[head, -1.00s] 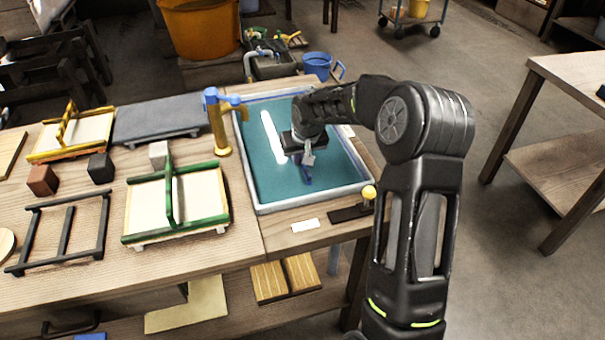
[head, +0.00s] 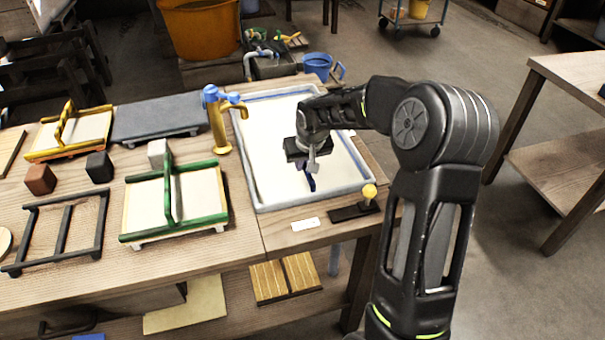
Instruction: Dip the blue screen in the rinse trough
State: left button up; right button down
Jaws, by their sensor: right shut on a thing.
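My right gripper (head: 312,160) is over the rinse trough (head: 257,205) and shut on the dark blue handle of the blue screen (head: 308,182). The screen's pale mesh (head: 275,150) fills most of the trough's opening, with strips of its blue frame showing along the far and right sides. No teal water shows over the mesh. The gripper and wrist hide part of the mesh and handle, and I cannot tell how high the screen sits above the trough floor. My left gripper is out of view.
A tap with a blue knob (head: 219,120) stands at the trough's left edge. A green screen (head: 180,205), a yellow screen (head: 70,135), a black frame (head: 62,232) and small blocks lie to the left. A yellow-knobbed lever (head: 368,193) is at the near right corner.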

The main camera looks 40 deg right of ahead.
jog(key=shift+w, duration=0.15)
jog(key=shift+w+d+p, duration=0.2)
jog(key=shift+w+d, duration=0.05)
jog(key=shift+w, duration=0.4)
jog(key=shift+w+d+p, duration=0.2)
jog(key=shift+w+d, duration=0.05)
jog(key=shift+w, duration=0.4)
jog(key=shift+s, duration=0.1)
jog(key=shift+s+a+b, duration=0.25)
jog(key=shift+s+b, duration=0.05)
jog(key=shift+s, duration=0.4)
jog(key=shift+s+a+b, duration=0.25)
jog(key=shift+s, duration=0.4)
jog(key=shift+r+p, duration=3.65)
jog(key=shift+r, duration=1.9)
jog(key=shift+r+p, duration=1.3)
jog(key=shift+r, duration=0.7)
